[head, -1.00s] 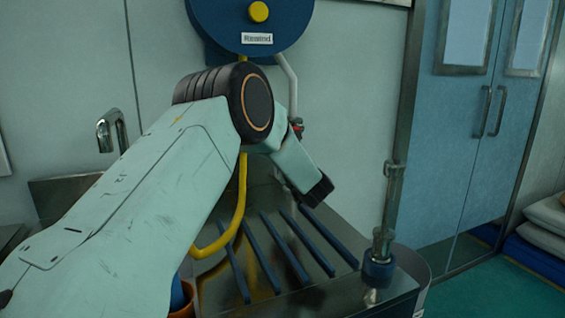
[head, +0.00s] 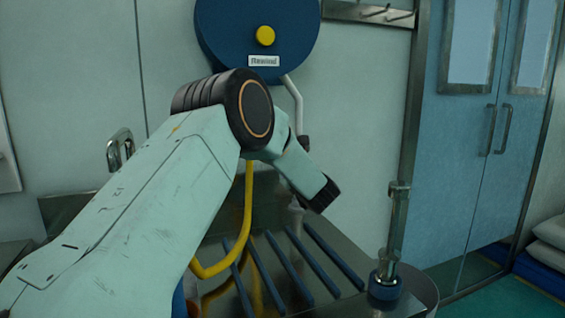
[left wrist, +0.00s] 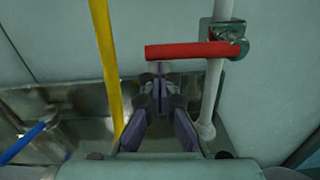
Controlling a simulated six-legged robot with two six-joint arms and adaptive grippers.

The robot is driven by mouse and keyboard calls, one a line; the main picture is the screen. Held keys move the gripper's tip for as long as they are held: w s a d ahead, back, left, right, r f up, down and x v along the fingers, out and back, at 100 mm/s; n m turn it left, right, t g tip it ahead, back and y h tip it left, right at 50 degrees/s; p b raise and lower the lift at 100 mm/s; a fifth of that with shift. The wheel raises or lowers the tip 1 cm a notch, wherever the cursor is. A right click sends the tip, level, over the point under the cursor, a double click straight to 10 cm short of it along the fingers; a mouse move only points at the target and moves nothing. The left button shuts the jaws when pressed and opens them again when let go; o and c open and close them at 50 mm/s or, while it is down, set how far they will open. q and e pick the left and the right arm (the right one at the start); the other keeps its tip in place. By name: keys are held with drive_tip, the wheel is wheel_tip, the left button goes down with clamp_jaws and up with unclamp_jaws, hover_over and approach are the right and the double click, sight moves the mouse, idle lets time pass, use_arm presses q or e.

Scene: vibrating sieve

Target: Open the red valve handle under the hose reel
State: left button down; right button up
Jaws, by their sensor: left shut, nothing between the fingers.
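The red valve handle (left wrist: 190,50) lies level across the upper middle of the left wrist view. Its right end joins a metal valve body (left wrist: 226,38) on an upright white pipe (left wrist: 211,95). My left gripper (left wrist: 161,82) is shut and empty, its tips just below the handle's left part in that picture. I cannot tell whether they touch it. In the head view the blue hose reel (head: 290,35) hangs on the wall above my left arm. The pipe (head: 294,98) runs down from it behind the arm. The arm hides the red handle there. My right gripper is out of view.
A yellow hose (head: 247,215) hangs beside the pipe, left of my gripper in the wrist view (left wrist: 107,60). Below is a metal counter (head: 330,290) with blue bars. A metal post (head: 394,235) stands at its right. Blue double doors (head: 470,140) are further right.

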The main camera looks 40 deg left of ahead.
use_arm(q)
drive_tip(key=shift+w+a, duration=0.1)
drive_tip(key=w+d+r+m+p, duration=0.3)
drive_tip(key=r+m+p, duration=0.6)
drive_tip(key=m, duration=0.7)
drive_tip(key=shift+w+r+m+h+p, duration=0.35)
drive_tip(key=shift+w+r, duration=0.4)
drive_tip(key=shift+w, duration=0.55)
drive_tip(key=shift+d, duration=0.1)
